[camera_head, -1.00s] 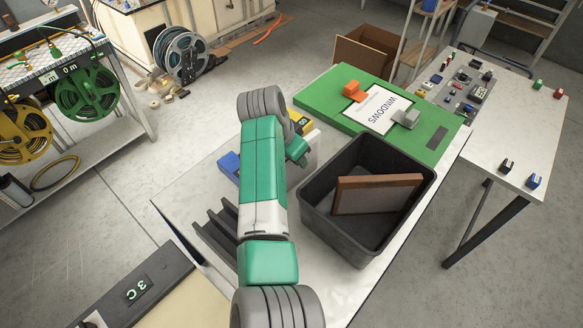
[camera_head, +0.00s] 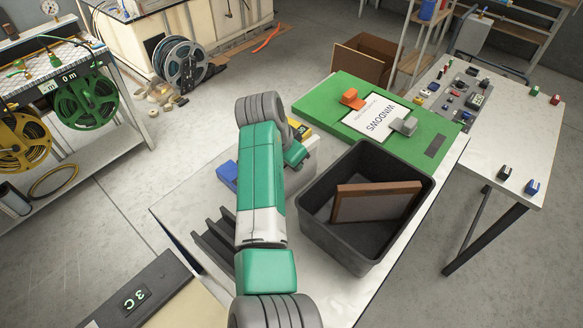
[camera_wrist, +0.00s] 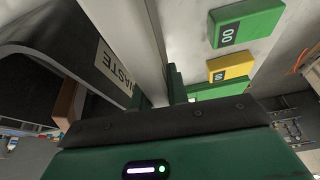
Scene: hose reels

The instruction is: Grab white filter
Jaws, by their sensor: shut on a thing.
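The white filter (camera_wrist: 135,40) shows in the wrist view as a pale upright slab running down to my gripper (camera_wrist: 172,88). My gripper's green fingers are shut on its edge. In the head view my gripper (camera_head: 297,154) is over the white table, left of the black bin, and my arm hides much of the filter. I cannot tell whether the filter's lower edge touches the table.
A black waste bin (camera_head: 315,232) holds a brown-framed filter (camera_head: 372,203). A green board (camera_head: 325,107) with a "WINDOWS" sheet lies at the back. A blue block (camera_head: 227,174) and a dark slotted rack (camera_head: 212,243) are left of my arm. A yellow box (camera_wrist: 231,66) is near the filter.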

